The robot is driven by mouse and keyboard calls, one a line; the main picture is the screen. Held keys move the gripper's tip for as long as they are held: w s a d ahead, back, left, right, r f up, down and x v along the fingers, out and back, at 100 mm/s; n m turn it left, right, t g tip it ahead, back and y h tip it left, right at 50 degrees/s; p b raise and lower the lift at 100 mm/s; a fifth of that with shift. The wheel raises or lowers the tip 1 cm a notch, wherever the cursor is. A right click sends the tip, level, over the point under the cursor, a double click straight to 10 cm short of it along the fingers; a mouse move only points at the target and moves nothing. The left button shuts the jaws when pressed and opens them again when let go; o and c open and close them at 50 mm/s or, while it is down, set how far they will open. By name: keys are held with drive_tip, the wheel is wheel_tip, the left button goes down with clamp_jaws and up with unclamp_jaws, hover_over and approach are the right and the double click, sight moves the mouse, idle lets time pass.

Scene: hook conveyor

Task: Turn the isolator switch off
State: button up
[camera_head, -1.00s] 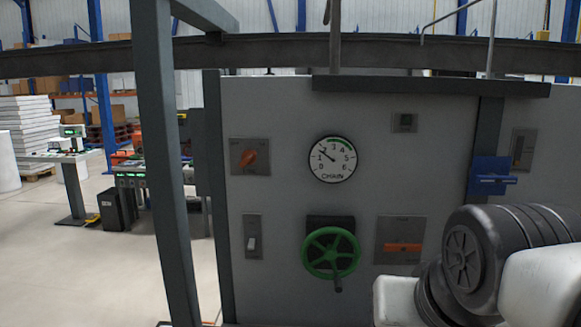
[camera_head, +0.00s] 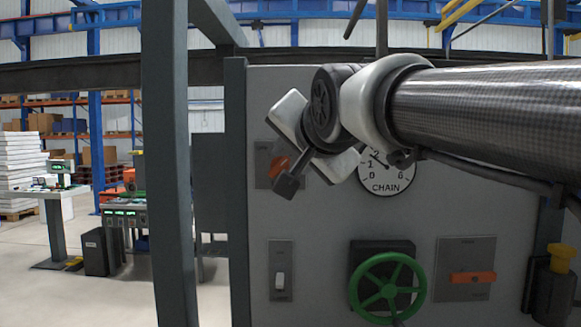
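A grey upright panel carries two orange handles, and I cannot read which is labelled the isolator switch. One orange rotary handle (camera_head: 278,167) sits on a grey plate at the panel's upper left, tilted and partly hidden by my gripper. The other orange handle (camera_head: 473,278) lies level on a plate at the lower right, fully in view. My gripper (camera_head: 290,183) is in front of the upper left handle, its dark tip overlapping the handle in the picture. I cannot tell whether it touches the handle or whether the fingers are apart.
The CHAIN gauge (camera_head: 386,178) is partly covered by my arm. A green handwheel (camera_head: 388,287) sticks out below it, with a white rocker switch (camera_head: 280,281) to its left. A grey post (camera_head: 166,200) stands left of the panel. A yellow-topped black device (camera_head: 562,257) is at far right.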

sight(279, 167)
drive_tip(key=x, duration=0.9)
clamp_jaws()
